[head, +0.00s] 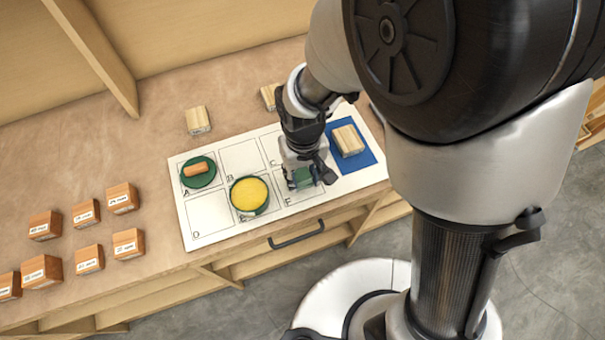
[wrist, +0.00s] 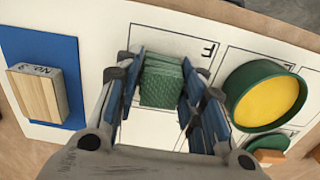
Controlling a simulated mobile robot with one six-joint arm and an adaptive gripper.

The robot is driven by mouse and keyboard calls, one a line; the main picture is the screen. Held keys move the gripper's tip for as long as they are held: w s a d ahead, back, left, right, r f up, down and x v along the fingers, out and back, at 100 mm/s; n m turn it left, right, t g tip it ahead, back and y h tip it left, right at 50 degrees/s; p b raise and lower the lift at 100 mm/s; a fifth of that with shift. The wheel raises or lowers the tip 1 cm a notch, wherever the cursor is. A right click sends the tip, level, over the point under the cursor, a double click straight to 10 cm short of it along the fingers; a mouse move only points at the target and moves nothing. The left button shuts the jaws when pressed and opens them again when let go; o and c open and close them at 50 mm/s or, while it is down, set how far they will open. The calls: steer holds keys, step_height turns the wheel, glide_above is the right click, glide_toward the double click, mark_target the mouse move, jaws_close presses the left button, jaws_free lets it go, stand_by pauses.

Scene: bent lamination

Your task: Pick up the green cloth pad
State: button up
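The green cloth pad (wrist: 162,86) is a small textured block on cell F of the white sheet, in the wrist view. It also shows in part under my gripper in the head view (head: 299,179). My gripper (wrist: 162,84) is open, with one blue-lined finger on each side of the pad. A narrow strip of white shows between the left finger and the pad; the right finger is very close to it, and I cannot tell if it touches. In the head view my gripper (head: 307,176) points down and hides much of the pad.
Left of my gripper, in the head view, stands a round green dish with a yellow top (head: 249,194). An orange block lies on a green disc (head: 199,180). A wooden block (head: 348,140) sits on a blue square (head: 364,160). Several labelled wooden blocks (head: 122,198) stand at left.

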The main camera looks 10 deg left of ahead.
mark_target(303, 175)
steer(key=shift+c, duration=1.4)
step_height(303, 175, up, 20)
steer(key=p, duration=0.7)
steer(key=shift+o, duration=1.4)
steer(key=c, duration=0.3)
steer(key=shift+c, duration=0.2)
